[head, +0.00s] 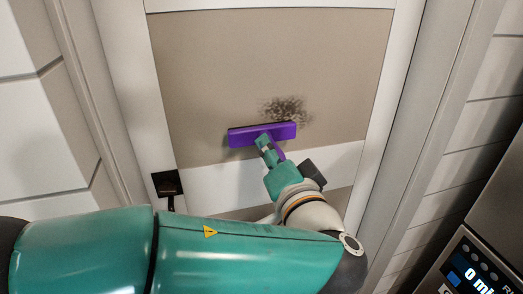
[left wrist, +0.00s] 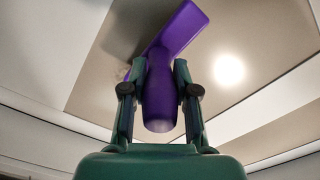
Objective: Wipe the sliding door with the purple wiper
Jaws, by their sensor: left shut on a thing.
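The sliding door (head: 330,60) has a beige panel in a white frame. A dark speckled smudge (head: 286,108) is on the panel, just above the right part of the purple wiper (head: 250,135). The wiper's flat head lies at the lower part of the panel; I cannot tell whether it touches. My left gripper (head: 268,150) is shut on the wiper's handle, which shows between its two fingers in the left wrist view (left wrist: 160,95). My right gripper is not in view.
A black square fitting (head: 166,183) sits on the door frame at left. White tiled or panelled walls flank the door. An appliance with a lit display (head: 470,270) stands at lower right.

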